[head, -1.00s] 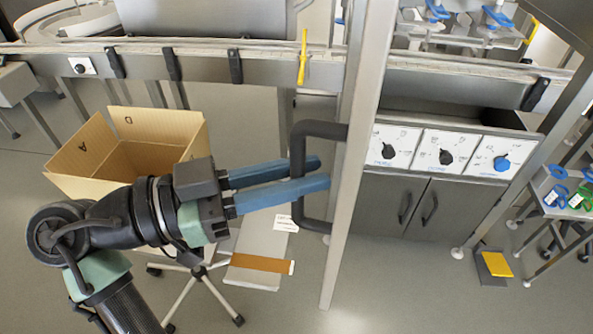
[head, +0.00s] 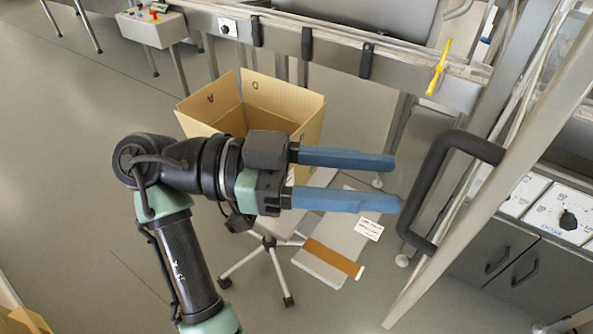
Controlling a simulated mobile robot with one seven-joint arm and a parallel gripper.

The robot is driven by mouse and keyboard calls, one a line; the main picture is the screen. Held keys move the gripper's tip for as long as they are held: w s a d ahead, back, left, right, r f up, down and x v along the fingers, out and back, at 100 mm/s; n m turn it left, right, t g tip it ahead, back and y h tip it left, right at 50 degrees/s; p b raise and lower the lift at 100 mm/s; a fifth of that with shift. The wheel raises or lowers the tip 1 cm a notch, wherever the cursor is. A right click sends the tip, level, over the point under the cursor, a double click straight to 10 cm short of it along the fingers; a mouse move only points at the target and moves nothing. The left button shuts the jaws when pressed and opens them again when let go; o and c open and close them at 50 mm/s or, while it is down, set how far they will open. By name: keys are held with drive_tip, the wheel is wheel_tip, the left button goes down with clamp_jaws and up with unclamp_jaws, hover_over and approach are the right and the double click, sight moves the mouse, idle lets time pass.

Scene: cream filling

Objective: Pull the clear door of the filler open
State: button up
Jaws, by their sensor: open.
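The clear door (head: 487,177) of the filler stands at the right, seen as a grey metal frame edge with see-through panel. Its black D-shaped handle (head: 428,185) sticks out to the left of the frame. My gripper (head: 397,182) has two long blue fingers pointing right, parted and empty. Their tips lie just left of the handle's long bar in the picture, with a small gap at the upper finger; the depth between them is hard to tell.
An open cardboard box (head: 213,103) stands behind my gripper. A conveyor rail with a yellow lever (head: 439,68) runs across the back.

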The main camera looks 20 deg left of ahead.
drive_tip(key=s+a+b, duration=0.1)
drive_tip(key=a+b, duration=0.1)
drive_tip(key=a, duration=0.5)
drive_tip(key=shift+s+a, duration=0.15)
drive_tip(key=shift+s, duration=0.1)
drive_tip(key=w+d+r+n+t+y+p, duration=0.3)
drive_tip(key=w+d+r+n+t+y, duration=0.15)
drive_tip(key=w+r+t, duration=0.2)
drive_tip(key=w+d+r+n+t+y+p, duration=0.35)
drive_tip(key=w+r+n+t, duration=0.2)
drive_tip(key=w, duration=0.25)
drive_tip(key=s+r+n+t+y+p, duration=0.1)
drive_tip(key=s+r+n+t+y, duration=0.1)
drive_tip(key=r, duration=0.6)
drive_tip(key=s+r+n+t+y+p, duration=0.1)
drive_tip(key=s+r+n+t+y, duration=0.1)
drive_tip(key=s+r+t+y, duration=0.2)
drive_tip(key=s+d+r+n+t+y+p, duration=0.1)
drive_tip(key=s+r+t+y, duration=0.2)
drive_tip(key=r, duration=0.9)
drive_tip(key=s+t, duration=0.3)
drive_tip(key=s, duration=0.1)
drive_tip(key=shift+s+r+n+y+p, duration=0.15)
drive_tip(key=shift+s+n+y+p, duration=0.15)
drive_tip(key=shift+n+p, duration=0.1)
drive_tip(key=shift+w+d, duration=0.1)
drive_tip(key=shift+w, duration=0.05)
